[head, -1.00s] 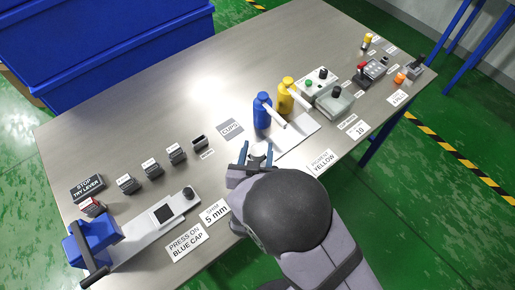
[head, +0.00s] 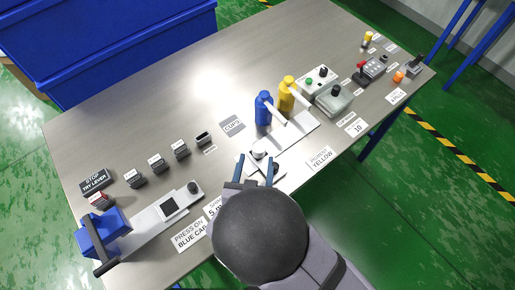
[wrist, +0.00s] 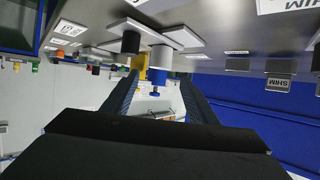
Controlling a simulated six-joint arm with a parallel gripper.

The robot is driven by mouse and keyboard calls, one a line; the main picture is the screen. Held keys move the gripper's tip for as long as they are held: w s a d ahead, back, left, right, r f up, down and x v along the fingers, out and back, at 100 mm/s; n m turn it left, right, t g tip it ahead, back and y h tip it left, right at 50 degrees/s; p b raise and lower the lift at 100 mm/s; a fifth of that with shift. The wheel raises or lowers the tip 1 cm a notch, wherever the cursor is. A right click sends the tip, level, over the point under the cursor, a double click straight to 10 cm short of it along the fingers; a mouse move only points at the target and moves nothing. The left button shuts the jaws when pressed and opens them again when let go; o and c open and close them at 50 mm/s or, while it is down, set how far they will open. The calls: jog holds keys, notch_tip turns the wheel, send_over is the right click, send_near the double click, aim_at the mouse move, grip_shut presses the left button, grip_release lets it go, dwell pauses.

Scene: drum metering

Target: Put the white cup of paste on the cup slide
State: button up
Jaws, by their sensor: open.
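A small pale cup (head: 258,154) with a darker top sits just beyond my gripper in the head view, at the front-left end of the pale plate below the pump bottles. It appears to rest on a light grey piece, likely the cup slide (head: 246,165); their exact contact is too small to tell. My gripper (head: 255,171) is open, with its blue fingers apart and on the near side of the cup. The fingers also show in the wrist view (wrist: 158,98), with nothing clearly held between them. My arm's dark round joint hides the table edge below.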

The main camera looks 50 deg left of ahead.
aim_at(276, 164)
jog(key=shift+p+v, duration=0.5)
jog(key=shift+v, duration=1.35)
